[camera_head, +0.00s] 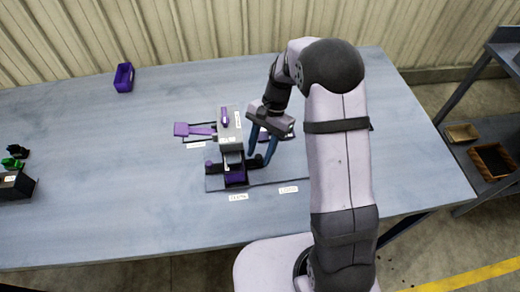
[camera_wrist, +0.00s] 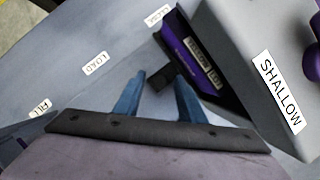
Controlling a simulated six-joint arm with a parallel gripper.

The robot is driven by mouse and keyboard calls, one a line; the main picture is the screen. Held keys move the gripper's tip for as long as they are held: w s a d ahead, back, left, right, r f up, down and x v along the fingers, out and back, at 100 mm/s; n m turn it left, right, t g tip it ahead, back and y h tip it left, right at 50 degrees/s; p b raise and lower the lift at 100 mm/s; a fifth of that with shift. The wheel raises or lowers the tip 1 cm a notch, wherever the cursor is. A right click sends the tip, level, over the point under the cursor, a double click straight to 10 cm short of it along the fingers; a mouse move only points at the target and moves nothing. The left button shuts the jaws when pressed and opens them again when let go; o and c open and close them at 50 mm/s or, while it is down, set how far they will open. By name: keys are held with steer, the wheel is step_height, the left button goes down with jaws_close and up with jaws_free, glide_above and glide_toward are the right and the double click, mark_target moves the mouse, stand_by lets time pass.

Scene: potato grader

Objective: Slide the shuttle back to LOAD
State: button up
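The shuttle (camera_head: 236,178) looks like a dark purple tray at the foot of the grey grader (camera_head: 230,143). It sits above the label that seems to read CLEAN or CLEAR (camera_head: 237,197), left of the LOAD label (camera_head: 288,189). In the wrist view a purple wall (camera_wrist: 178,42), perhaps the shuttle's, shows beside the grader's SHALLOW face (camera_wrist: 277,92). My gripper (camera_head: 260,156) points down just right of the grader, with its blue fingers apart. In the wrist view a black block (camera_wrist: 162,78), perhaps the shuttle's handle, appears between the fingertips; contact is unclear.
A purple paddle (camera_head: 194,130) sticks out left of the grader. A purple bin (camera_head: 124,77) stands at the back left. A dark box (camera_head: 15,185) is at the left edge. The table (camera_head: 120,220) is clear at the front left. My arm hides the right part.

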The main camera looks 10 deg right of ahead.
jaws_close()
steer(key=d+p, duration=0.1)
steer(key=d, duration=1)
steer(key=shift+d, duration=0.15)
jaws_free()
steer(key=shift+w+r, duration=0.1)
steer(key=b+v, duration=0.2)
steer(key=v, duration=0.5)
